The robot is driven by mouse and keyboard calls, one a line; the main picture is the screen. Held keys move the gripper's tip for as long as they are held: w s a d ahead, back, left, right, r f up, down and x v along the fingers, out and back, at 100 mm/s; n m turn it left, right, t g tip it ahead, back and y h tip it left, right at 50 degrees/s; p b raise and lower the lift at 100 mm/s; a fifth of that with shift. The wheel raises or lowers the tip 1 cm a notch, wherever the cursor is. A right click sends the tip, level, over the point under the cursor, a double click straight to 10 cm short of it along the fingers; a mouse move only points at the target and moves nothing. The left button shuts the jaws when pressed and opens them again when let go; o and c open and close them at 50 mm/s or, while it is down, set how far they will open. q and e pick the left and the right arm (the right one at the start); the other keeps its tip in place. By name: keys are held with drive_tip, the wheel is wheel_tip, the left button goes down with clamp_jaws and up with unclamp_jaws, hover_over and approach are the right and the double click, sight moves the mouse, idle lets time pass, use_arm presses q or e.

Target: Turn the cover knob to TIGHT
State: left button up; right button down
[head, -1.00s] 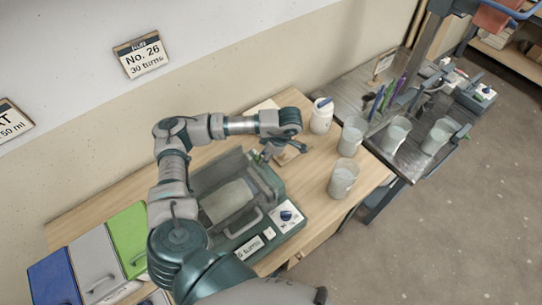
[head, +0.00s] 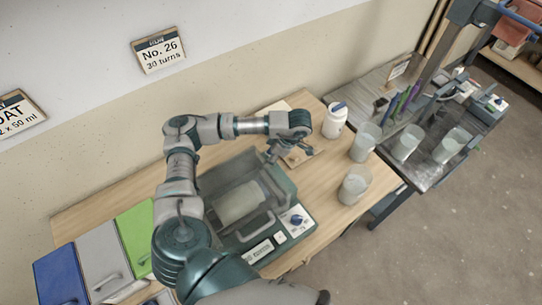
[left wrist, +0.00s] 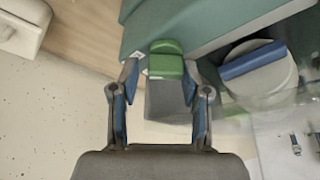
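My left gripper (head: 272,154) hangs by the back right corner of a teal and grey machine (head: 305,222) on the wooden bench. In the left wrist view its two blue-lined fingers (left wrist: 160,95) are apart. A green knob-like piece (left wrist: 166,60) on a grey block shows between and just beyond the fingertips, with gaps at the sides; I cannot tell whether this is the cover knob. The machine has a see-through cover over a pale drum (head: 240,203). A blue knob (head: 297,219) sits on its white front panel, its marking too small to read. My right gripper is not in view.
A white jar (head: 335,122) with a blue bar on top stands right of the gripper and shows close in the left wrist view (left wrist: 268,82). Clear beakers (head: 355,183) stand further right. Blue, grey and green (head: 135,235) covers lie at left.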

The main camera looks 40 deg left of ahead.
use_arm(q)
drive_tip(key=shift+d+r, duration=0.15)
drive_tip(key=shift+d, duration=0.25)
drive_tip(key=shift+w+d+r, duration=0.1)
drive_tip(key=shift+d+r, duration=0.25)
drive_tip(key=shift+d, duration=0.05)
drive_tip(key=v, duration=1.1)
drive_tip(key=shift+a, duration=0.4)
